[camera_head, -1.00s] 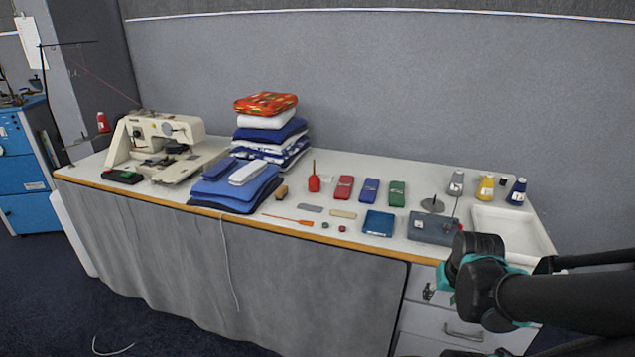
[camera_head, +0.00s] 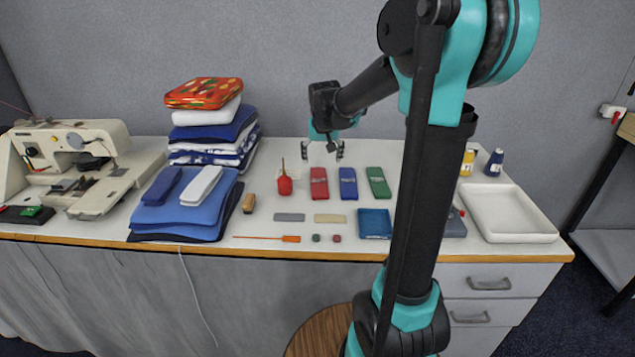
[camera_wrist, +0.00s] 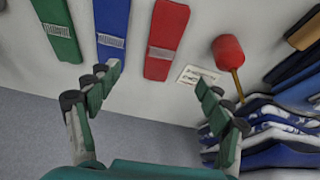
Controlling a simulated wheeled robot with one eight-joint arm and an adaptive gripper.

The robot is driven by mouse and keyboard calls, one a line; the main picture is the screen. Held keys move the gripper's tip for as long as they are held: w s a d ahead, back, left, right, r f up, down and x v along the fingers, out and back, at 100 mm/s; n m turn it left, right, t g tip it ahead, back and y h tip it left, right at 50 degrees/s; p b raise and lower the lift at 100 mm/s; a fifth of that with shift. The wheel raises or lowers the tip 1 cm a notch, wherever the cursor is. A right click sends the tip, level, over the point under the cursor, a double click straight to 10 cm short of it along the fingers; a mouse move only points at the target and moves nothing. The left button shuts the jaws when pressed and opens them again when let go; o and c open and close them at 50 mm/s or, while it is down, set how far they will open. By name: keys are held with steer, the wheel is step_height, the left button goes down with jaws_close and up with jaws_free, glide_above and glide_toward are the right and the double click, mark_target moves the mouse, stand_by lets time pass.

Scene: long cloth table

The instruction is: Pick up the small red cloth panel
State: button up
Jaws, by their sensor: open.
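The small red cloth panel (camera_head: 319,184) lies flat on the table, left of a blue panel (camera_head: 348,184) and a green panel (camera_head: 378,182). It also shows in the wrist view (camera_wrist: 166,42), with a pale band across it. My gripper (camera_head: 322,151) is open and empty, above the table just behind the red panel. In the wrist view, my spread fingers (camera_wrist: 157,80) are near the panel's banded end, with no visible contact.
A folded cloth stack (camera_head: 214,134) is farther left. A white tray (camera_head: 506,238) is at the right. Small flat pieces lie in front of the panels.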

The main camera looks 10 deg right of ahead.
glide_above(319, 183)
steer(key=s, duration=0.3)
steer(key=f, duration=0.7)
steer(key=shift+w+d+f, duration=0.2)
steer(key=shift+d, duration=0.05)
steer(key=shift+a+x, duration=0.15)
steer(key=shift+x, duration=1.2)
steer(key=shift+a+x, duration=0.2)
steer(key=shift+x, duration=1.1)
steer(key=shift+c, duration=0.2)
steer(key=c, duration=1.2)
